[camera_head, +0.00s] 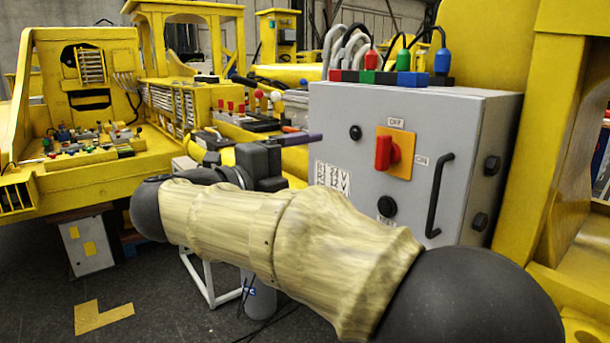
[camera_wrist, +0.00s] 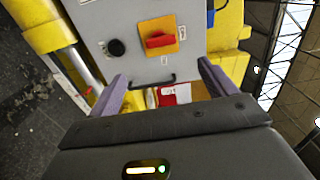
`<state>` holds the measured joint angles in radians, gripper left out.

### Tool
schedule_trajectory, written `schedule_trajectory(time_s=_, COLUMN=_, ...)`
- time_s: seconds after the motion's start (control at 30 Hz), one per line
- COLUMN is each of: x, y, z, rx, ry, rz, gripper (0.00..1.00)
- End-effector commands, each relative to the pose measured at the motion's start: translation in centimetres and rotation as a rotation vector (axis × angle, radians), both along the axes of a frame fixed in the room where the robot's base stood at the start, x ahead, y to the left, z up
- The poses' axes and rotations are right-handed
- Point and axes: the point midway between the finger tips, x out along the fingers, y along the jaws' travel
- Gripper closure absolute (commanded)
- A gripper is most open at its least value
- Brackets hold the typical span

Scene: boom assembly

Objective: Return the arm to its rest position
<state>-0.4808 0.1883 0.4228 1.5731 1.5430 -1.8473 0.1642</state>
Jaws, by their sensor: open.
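My gripper (camera_head: 302,136) is in front of the left side of a grey control box in the head view. My pale, wood-like arm reaches across from the lower right to it. In the wrist view my gripper (camera_wrist: 160,78) has its two purple fingers spread apart with nothing held between them. The grey control box (camera_head: 455,125) has a red rotary switch (camera_head: 387,153) on a yellow plate, with OFF above and ON to the right. The switch also shows ahead of the fingers in the wrist view (camera_wrist: 159,41). My arm hides the box's lower left part.
A black bar handle (camera_head: 438,195) is on the box front, and cables with coloured plugs (camera_head: 405,62) rise from its top. A yellow console (camera_head: 90,150) stands at left. A yellow frame (camera_head: 560,140) closes off the right. Dark floor (camera_head: 165,285) is open at lower left.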

Motion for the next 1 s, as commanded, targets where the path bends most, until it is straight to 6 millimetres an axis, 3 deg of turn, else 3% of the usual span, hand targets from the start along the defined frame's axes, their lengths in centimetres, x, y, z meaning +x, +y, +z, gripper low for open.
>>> schedule_trajectory(time_s=0.37, x=0.6, y=-0.2, z=0.2, rx=-0.02, ry=-0.004, rz=0.018, gripper=0.16)
schedule_trajectory(time_s=0.47, x=2.1, y=-0.4, z=0.6, rx=-0.076, ry=-0.013, rz=0.075, gripper=0.16)
schedule_trajectory(time_s=0.67, x=6.9, y=-0.6, z=1.1, rx=-0.291, ry=0.01, rz=0.292, gripper=0.16)
schedule_trajectory(time_s=0.87, x=10.7, y=-0.2, z=-1.3, rx=-0.526, ry=0.139, rz=0.542, gripper=0.16)
schedule_trajectory(time_s=1.0, x=12.1, y=-0.2, z=-4.9, rx=-0.67, ry=0.288, rz=0.718, gripper=0.16)
